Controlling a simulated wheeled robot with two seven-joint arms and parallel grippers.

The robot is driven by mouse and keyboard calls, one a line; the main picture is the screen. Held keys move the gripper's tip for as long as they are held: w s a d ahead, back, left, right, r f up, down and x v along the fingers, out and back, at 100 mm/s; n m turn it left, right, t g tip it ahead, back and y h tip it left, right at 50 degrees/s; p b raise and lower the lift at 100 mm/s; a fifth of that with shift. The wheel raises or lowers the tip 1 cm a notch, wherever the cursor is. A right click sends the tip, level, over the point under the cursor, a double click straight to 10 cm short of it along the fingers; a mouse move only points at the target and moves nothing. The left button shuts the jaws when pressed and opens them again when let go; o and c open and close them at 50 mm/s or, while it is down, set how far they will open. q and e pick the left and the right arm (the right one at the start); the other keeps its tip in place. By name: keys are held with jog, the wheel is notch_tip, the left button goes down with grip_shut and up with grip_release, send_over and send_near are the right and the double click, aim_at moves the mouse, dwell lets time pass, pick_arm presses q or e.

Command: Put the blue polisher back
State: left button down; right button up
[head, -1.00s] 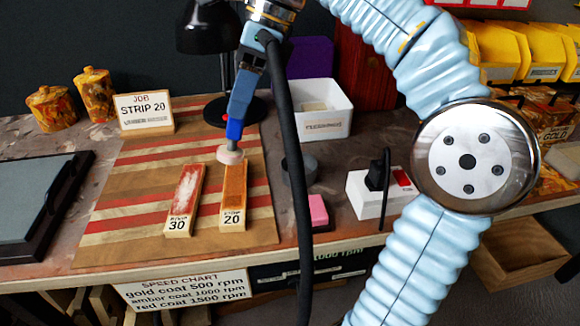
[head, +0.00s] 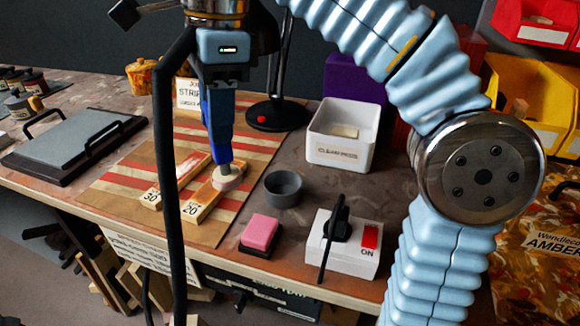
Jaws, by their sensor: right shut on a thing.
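My right gripper (head: 218,86) is shut on the blue polisher (head: 217,122). The polisher points down, nearly upright, and its pale round pad (head: 228,178) is at the far end of the strip marked 20 (head: 203,203). I cannot tell whether the pad touches the strip. The strip marked 30 (head: 164,189) lies to its left, partly hidden by a black cable. Both strips lie on the striped board (head: 213,228). The job sign (head: 189,95) behind is partly covered by my gripper. My left gripper is not in view.
A white bin (head: 340,152) and a black lamp base (head: 278,117) are behind. A grey slab (head: 72,143) lies left.

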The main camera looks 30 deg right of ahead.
jog(key=w+d+f+b, duration=0.2)
jog(key=w+d+f, duration=0.2)
jog(key=d+f, duration=0.8)
jog(key=shift+w+f, duration=0.25)
jog(key=shift+w, duration=0.15)
jog(key=o, duration=1.1)
jog(key=shift+f, duration=0.1)
jog(key=shift+c, duration=0.2)
notch_tip(320, 180, up, 8)
jog(key=p, duration=0.2)
jog(key=shift+d+f, duration=0.15)
jog(key=shift+d, duration=0.3)
